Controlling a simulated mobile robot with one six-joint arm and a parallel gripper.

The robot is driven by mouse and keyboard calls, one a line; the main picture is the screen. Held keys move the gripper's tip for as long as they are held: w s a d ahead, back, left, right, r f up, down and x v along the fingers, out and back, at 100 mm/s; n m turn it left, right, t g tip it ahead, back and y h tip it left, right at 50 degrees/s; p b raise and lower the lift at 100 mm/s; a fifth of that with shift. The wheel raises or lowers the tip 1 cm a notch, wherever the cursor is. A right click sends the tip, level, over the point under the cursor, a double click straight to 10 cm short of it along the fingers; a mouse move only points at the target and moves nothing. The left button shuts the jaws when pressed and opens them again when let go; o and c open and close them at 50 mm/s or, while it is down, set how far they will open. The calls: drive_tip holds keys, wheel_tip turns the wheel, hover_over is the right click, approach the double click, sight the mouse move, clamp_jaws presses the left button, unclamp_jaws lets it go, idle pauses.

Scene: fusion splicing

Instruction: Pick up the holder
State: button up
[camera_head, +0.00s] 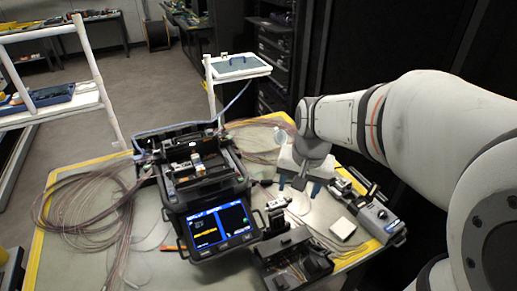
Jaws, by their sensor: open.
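My gripper (291,182) hangs at the end of my arm, pointing down over the right half of the work table. Its jaws are open, and I see nothing held between them. Just below and left of it lies a small grey and white piece (278,203), which looks like a fibre holder; I cannot be sure that it is the holder. Another small dark and grey device (340,186) lies to the right of my gripper. The arm and gripper hide part of the table behind them.
The splicer (200,172) stands open at mid-table, its lit screen (216,228) facing forward. A dark open case (294,262) is in front, a grey device (379,217) and white box (342,228) at right. Loose fibre coils (82,210) cover the left. White frames stand behind.

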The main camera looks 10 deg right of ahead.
drive_tip(key=w+f+m+g, duration=0.1)
drive_tip(key=w+f+m, duration=0.5)
drive_tip(key=w+f, duration=0.45)
drive_tip(key=m+g+y+b, duration=0.1)
drive_tip(key=m+b, duration=0.1)
drive_tip(key=m, duration=0.2)
approach(277, 202)
drive_tip(key=shift+s+d+f, duration=0.2)
drive_tip(key=shift+f, duration=0.15)
drive_tip(key=shift+w+f, duration=0.1)
drive_tip(key=shift+f, duration=0.25)
drive_tip(key=f+p, duration=0.1)
drive_tip(key=f, duration=0.2)
drive_tip(key=a+f, duration=0.1)
drive_tip(key=f, duration=0.3)
drive_tip(key=shift+a+f+p, duration=0.2)
drive_tip(key=shift+p, duration=0.2)
drive_tip(key=shift+c, duration=0.5)
drive_tip(key=c, duration=1)
